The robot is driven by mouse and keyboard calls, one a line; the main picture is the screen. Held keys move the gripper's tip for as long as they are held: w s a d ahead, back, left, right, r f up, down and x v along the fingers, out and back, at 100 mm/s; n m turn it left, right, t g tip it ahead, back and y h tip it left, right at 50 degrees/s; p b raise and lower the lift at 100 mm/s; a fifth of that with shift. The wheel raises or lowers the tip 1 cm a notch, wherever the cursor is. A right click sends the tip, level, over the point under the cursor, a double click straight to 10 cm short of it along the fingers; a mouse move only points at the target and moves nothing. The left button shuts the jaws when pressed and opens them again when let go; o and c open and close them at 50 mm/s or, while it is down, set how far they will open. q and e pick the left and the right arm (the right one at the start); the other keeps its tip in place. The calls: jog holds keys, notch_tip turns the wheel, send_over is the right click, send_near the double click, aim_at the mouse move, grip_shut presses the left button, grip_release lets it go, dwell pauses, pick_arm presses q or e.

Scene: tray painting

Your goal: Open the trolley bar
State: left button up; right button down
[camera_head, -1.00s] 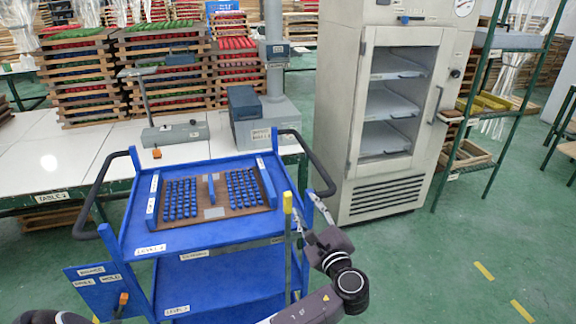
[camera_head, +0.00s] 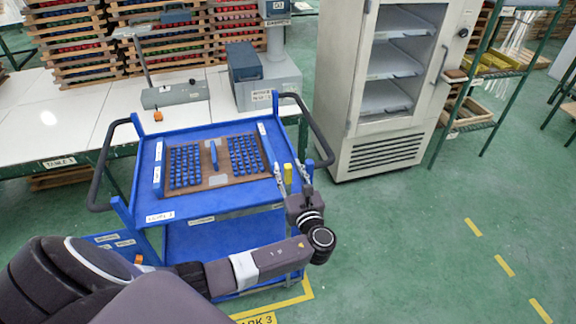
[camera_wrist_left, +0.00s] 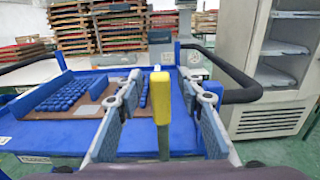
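The blue trolley (camera_head: 180,212) stands in front of the white table. Its bar (camera_head: 288,172) has a yellow top and stands upright at the trolley's front right corner; it also shows in the left wrist view (camera_wrist_left: 161,97). My left gripper (camera_head: 291,170) is open, with one finger on each side of the yellow top. In the left wrist view its fingertips (camera_wrist_left: 162,85) are apart, with clear gaps beside the bar. Most of the bar's lower part is hidden by the gripper and arm. My right gripper is not in view.
A tray of blue pieces (camera_head: 212,181) lies on the trolley's top. Black handles (camera_head: 318,135) curve out at its sides. A white cabinet (camera_head: 345,100) stands behind to the right. The green floor (camera_head: 400,250) at right is free. A yellow-marked spot lies under the trolley.

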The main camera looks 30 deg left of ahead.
pick_arm(q)
jog(key=shift+w+a, duration=0.25)
jog(key=shift+a, duration=0.05)
grip_shut()
dwell(0.3)
